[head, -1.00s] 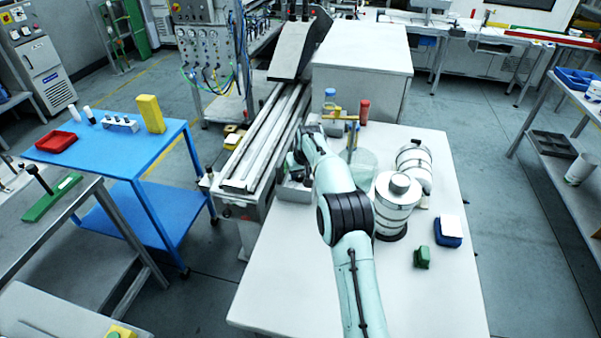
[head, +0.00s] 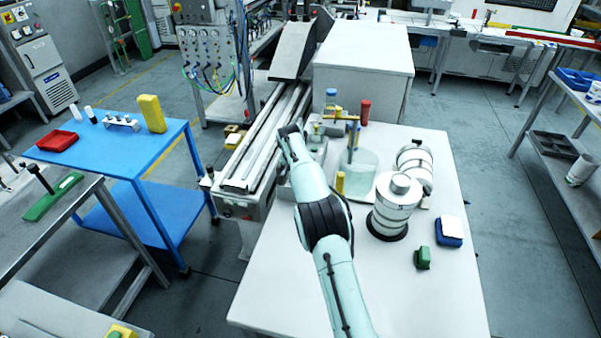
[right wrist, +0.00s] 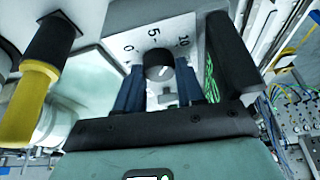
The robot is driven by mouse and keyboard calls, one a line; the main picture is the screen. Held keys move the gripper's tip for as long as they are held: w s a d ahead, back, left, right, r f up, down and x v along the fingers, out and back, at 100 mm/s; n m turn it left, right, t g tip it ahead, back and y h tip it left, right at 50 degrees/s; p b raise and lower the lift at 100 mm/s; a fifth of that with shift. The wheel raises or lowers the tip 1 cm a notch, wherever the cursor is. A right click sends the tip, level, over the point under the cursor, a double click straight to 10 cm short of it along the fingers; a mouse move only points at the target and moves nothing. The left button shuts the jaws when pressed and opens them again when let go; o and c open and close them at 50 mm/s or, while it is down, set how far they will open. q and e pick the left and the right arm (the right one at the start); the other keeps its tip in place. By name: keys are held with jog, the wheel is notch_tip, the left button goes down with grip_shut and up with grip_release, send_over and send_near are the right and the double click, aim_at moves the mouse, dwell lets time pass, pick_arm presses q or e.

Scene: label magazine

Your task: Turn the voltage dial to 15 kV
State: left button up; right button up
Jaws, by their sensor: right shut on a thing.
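The voltage dial (right wrist: 158,63) is a black round knob on a pale panel marked 0, 5 and 10 in the right wrist view. A short white mark shows on its lower face. No 15 is visible; that side of the scale is hidden behind my gripper. My right gripper (right wrist: 160,85) has its dark blue fingers on either side of the knob and is shut on it. In the head view my right arm reaches to the grey device beside the rail, and the dial cannot be made out there. My left gripper is not in view.
The front of the white table (head: 420,305) is clear.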

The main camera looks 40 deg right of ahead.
jog(key=shift+r, duration=0.1)
dwell(0.3)
jog(key=o, duration=1)
jog(key=v, duration=1.3)
jog(key=shift+a+r, duration=0.1)
jog(key=shift+a, duration=0.05)
